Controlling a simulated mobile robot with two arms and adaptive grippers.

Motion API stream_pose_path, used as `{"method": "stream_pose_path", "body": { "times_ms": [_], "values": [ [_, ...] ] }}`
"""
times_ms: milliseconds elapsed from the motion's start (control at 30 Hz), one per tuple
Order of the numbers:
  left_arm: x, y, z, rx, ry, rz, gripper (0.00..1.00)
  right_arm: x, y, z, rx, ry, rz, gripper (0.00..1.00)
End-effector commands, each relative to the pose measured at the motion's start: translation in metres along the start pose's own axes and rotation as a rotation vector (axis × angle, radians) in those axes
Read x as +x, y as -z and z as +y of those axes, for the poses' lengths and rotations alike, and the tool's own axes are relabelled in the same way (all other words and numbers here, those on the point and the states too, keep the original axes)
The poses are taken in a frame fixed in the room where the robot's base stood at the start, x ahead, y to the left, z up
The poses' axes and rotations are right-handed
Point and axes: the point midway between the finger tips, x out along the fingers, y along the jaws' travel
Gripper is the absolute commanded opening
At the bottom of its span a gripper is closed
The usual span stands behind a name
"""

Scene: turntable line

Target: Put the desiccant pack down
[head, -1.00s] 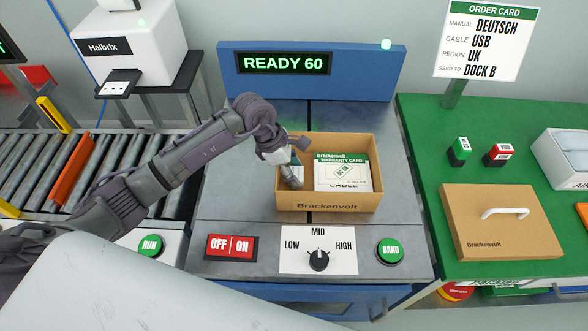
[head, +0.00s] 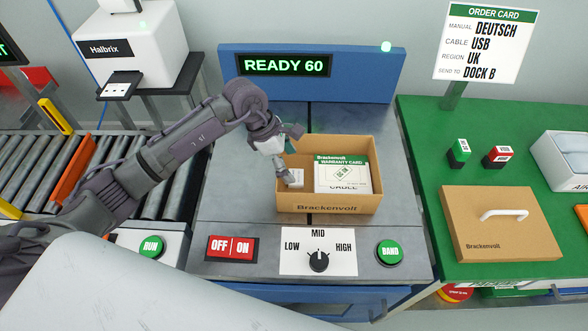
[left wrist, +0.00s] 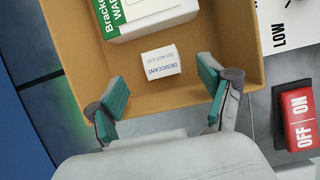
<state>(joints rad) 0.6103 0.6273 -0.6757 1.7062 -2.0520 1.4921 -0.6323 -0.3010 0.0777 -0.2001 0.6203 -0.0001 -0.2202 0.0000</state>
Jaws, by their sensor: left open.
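The desiccant pack (left wrist: 161,62) is a small white packet with printed text. It lies inside the brown Brackenvolt box (head: 327,208), beside the warranty card stack. In the head view the pack (head: 297,177) shows at the box's left side, partly behind my gripper. My left gripper (head: 284,177) is over the left side of the box. In the left wrist view its teal-padded fingers (left wrist: 162,92) are spread apart and empty, with the pack just beyond them, not touching. My right gripper is not in view.
The warranty card (head: 341,173) lies in the box on a white item. The box stands on the grey turntable station with OFF/ON buttons (head: 231,247), a knob (head: 318,261) and a green BAND button (head: 390,251).

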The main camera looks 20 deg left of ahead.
Motion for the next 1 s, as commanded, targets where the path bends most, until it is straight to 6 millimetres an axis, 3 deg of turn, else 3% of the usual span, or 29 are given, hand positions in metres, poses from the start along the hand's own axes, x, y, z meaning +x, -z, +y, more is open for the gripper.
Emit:
{"method": "stream_pose_path", "body": {
  "times_ms": [200, 400, 1000],
  "values": [
    [-0.049, 0.001, 0.001, 0.0, -0.005, 0.0, 0.8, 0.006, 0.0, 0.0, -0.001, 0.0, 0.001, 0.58],
    [-0.075, 0.0, 0.001, 0.0, -0.002, -0.001, 0.8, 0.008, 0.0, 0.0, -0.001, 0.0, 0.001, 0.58],
    [-0.083, 0.0, 0.0, -0.001, 0.0, 0.0, 0.8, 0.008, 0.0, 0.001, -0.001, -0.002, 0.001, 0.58]
  ]
}}
